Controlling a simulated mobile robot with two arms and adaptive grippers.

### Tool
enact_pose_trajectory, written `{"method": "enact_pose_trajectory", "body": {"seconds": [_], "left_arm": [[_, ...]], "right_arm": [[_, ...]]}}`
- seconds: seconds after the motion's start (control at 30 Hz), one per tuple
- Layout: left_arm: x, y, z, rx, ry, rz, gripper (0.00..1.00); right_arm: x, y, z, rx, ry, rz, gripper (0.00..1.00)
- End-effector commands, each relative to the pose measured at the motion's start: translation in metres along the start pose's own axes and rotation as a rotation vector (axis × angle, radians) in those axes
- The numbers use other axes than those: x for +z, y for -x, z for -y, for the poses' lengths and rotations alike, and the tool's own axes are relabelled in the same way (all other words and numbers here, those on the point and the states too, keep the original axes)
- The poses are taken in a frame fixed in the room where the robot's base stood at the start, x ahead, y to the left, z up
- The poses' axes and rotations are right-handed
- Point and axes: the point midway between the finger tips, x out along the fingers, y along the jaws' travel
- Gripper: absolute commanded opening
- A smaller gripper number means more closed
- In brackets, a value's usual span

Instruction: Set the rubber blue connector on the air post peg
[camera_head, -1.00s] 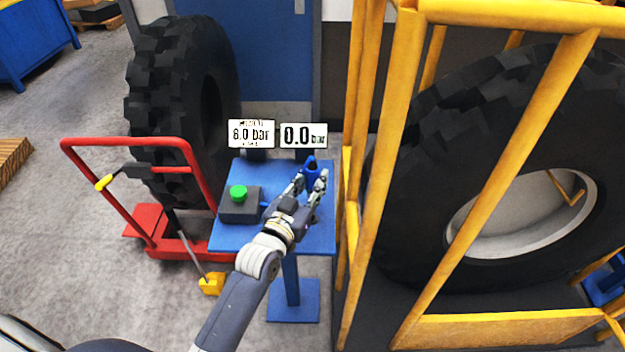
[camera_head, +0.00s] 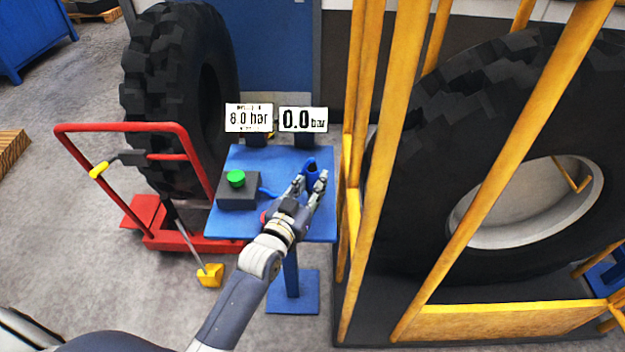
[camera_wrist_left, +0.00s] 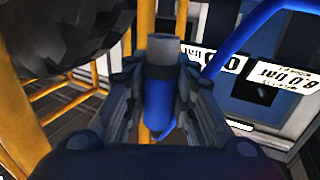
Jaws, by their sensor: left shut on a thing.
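My left gripper (camera_head: 311,182) is over the right part of the blue stand's top (camera_head: 262,159). It is shut on the blue connector (camera_head: 310,166), whose upper end shows between and beyond the fingers. In the left wrist view the connector (camera_wrist_left: 157,100) is a blue sleeve between the two finger pads, with a grey cylindrical end (camera_wrist_left: 163,45) beyond it. I cannot tell whether that grey part belongs to the connector. The air post peg cannot be made out. My right gripper is out of view.
A dark box with a green button (camera_head: 236,178) stands left of my gripper, with a blue hose (camera_head: 268,192) beside it. Two pressure signs (camera_head: 303,119) stand behind. A yellow cage (camera_head: 365,190) is close on the right. A red trolley (camera_head: 185,240) stands left.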

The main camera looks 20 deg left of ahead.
Motion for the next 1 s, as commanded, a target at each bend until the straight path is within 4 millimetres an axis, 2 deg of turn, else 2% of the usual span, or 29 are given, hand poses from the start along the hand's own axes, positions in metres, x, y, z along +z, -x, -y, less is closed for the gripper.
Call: {"method": "enact_pose_trajectory", "body": {"seconds": [1.0], "left_arm": [[-0.0006,0.0001,0.0001,0.000,0.000,-0.001,0.07]], "right_arm": [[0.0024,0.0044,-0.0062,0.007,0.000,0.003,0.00]]}}
